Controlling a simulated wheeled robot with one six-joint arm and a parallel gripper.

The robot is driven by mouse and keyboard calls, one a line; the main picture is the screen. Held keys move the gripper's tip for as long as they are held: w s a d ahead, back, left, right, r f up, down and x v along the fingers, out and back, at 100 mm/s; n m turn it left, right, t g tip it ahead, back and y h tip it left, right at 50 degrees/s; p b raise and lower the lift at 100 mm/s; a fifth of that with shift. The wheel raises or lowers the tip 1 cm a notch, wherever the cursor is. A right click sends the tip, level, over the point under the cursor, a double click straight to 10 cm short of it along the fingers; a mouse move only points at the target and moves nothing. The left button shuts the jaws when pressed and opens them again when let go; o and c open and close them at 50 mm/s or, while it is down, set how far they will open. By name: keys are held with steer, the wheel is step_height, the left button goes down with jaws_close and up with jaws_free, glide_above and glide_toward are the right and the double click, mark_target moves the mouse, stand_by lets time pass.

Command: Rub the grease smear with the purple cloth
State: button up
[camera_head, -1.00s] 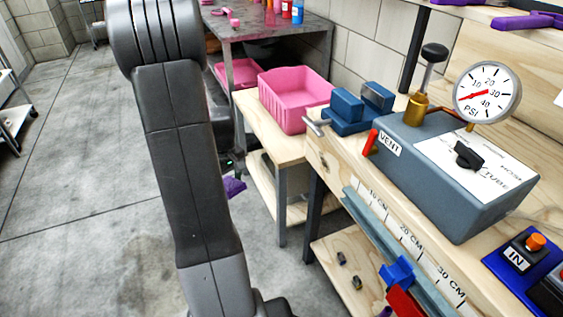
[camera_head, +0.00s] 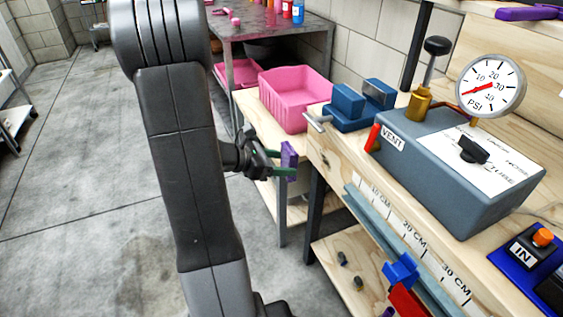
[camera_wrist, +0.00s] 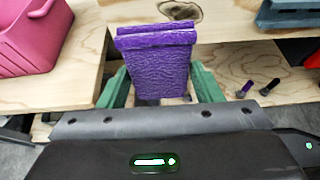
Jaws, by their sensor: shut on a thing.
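The purple cloth (camera_head: 289,158) is a small, thick folded pad with a textured face. My gripper (camera_head: 280,163) has green fingers, one on each side of the cloth, and is shut on it. The cloth is held upright in front of the side of the wooden bench, right of my arm. In the wrist view the cloth (camera_wrist: 157,68) fills the space between the fingers and hides part of the wood behind. I cannot make out the grease smear with certainty. A dark brown mark (camera_wrist: 181,10) on the wood behind the cloth may be a knot.
A pink bin (camera_head: 295,98) stands on the low wooden bench, near a blue vise (camera_head: 350,108). A grey box with a gauge (camera_head: 455,172) sits on the workbench at right. Small bolts (camera_wrist: 256,88) lie on a lower shelf. Floor at left is open.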

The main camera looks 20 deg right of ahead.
mark_target(318, 154)
steer(key=shift+d+r, duration=0.25)
steer(key=shift+w+d+b, duration=0.15)
steer(key=shift+d+b, duration=0.1)
steer(key=shift+d, duration=1.2)
steer(key=shift+w+d+b, duration=0.1)
steer(key=shift+d+b, duration=0.15)
steer(key=shift+d, duration=1.15)
steer(key=shift+d, duration=0.9)
steer(key=shift+t, duration=0.3)
steer(key=shift+s+d+b, duration=0.15)
steer(key=shift+s+b, duration=0.8)
steer(key=shift+s, duration=0.9)
steer(key=shift+s+d+b, duration=0.1)
steer(key=shift+s+b, duration=0.85)
steer(key=shift+s, duration=0.9)
steer(key=shift+w+p, duration=0.4)
steer(key=shift+w, duration=1.7)
steer(key=shift+w+a+p, duration=0.15)
steer(key=shift+w+p, duration=0.05)
steer(key=shift+w, duration=0.65)
steer(key=shift+w+a+p, duration=0.1)
steer(key=shift+w+p, duration=0.1)
steer(key=shift+w, duration=0.65)
